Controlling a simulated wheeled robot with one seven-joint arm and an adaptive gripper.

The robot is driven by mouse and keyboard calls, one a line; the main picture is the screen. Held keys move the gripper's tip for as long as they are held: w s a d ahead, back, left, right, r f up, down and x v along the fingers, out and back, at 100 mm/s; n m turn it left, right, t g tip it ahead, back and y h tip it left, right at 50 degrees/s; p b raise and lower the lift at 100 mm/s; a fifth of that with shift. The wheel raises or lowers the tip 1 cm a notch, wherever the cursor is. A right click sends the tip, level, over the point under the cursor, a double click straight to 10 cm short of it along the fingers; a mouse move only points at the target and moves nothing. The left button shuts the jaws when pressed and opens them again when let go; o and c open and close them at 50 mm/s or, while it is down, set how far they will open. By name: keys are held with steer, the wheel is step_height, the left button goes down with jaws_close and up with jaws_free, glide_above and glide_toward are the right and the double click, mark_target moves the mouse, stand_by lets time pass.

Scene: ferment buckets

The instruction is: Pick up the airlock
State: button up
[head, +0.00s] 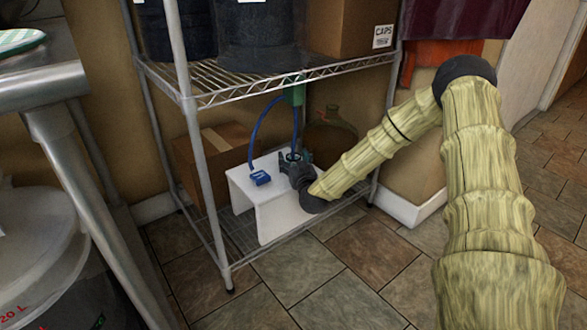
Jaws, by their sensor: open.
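My gripper (291,161) is open, low inside the wire rack, above the right part of a small white stand (275,215). Its dark fingers are small and partly hidden by my wrist. A small blue-and-white piece shows at the fingers, too small to name for sure. A blue block (260,178) lies on the stand's left part, left of my gripper. A blue tube (252,137) rises from near the block and arches to a green piece (294,91) at the upper shelf's edge. I cannot tell for sure which of these is the airlock.
The rack's wire shelf (270,78) lies above my gripper, with a front post (190,120) to the left. A cardboard box (215,150) stands behind the stand, and a green-brown glass jug (330,130) behind my forearm. Tiled floor (330,265) in front is clear.

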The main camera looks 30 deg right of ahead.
steer(key=shift+w+d, duration=0.15)
steer(key=shift+w, duration=0.15)
steer(key=c, duration=1.1)
steer(key=shift+r, duration=0.15)
